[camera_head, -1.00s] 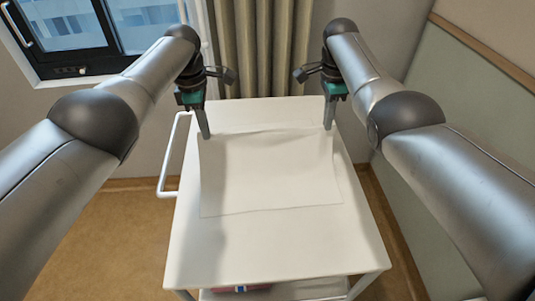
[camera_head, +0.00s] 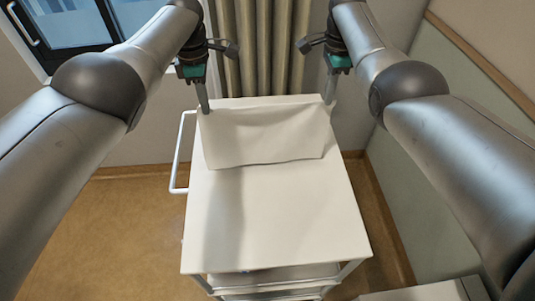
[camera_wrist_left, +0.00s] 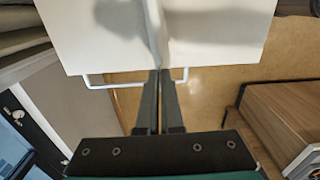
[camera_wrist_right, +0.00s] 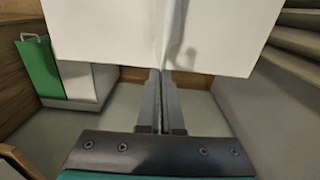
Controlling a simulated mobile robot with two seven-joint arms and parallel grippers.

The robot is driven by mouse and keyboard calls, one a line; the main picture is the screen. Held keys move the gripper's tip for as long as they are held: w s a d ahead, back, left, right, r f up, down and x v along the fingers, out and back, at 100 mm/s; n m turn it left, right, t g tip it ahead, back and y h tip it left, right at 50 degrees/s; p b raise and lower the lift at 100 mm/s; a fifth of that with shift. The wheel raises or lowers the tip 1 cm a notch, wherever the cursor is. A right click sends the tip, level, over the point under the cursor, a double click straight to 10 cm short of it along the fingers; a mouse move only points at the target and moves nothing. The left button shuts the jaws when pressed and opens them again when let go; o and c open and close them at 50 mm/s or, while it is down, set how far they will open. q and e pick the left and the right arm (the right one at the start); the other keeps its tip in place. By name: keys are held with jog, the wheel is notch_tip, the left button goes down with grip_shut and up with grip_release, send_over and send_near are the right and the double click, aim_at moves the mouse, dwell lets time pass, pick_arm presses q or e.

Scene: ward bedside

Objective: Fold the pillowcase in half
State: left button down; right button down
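The white pillowcase (camera_head: 265,136) is stretched between my two grippers at the far end of a white trolley top (camera_head: 285,215). Its upper corners are pinched and raised, and its lower edge hangs toward or rests on the top; I cannot tell which. My left gripper (camera_head: 204,107) is shut on the far left corner. My right gripper (camera_head: 329,101) is shut on the far right corner. In the left wrist view the fingers (camera_wrist_left: 158,75) are together with white cloth rising from their tips. The right wrist view shows the same at its fingers (camera_wrist_right: 160,76).
The near part of the trolley top is bare. A white side rail (camera_head: 180,152) runs along its left side. A curtain (camera_head: 262,50) hangs close behind, a window (camera_head: 70,30) is at the left, and a pale green panel (camera_head: 450,150) stands at the right.

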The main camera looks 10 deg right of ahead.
jog(key=shift+r+p, duration=1.95)
jog(key=shift+r, duration=0.35)
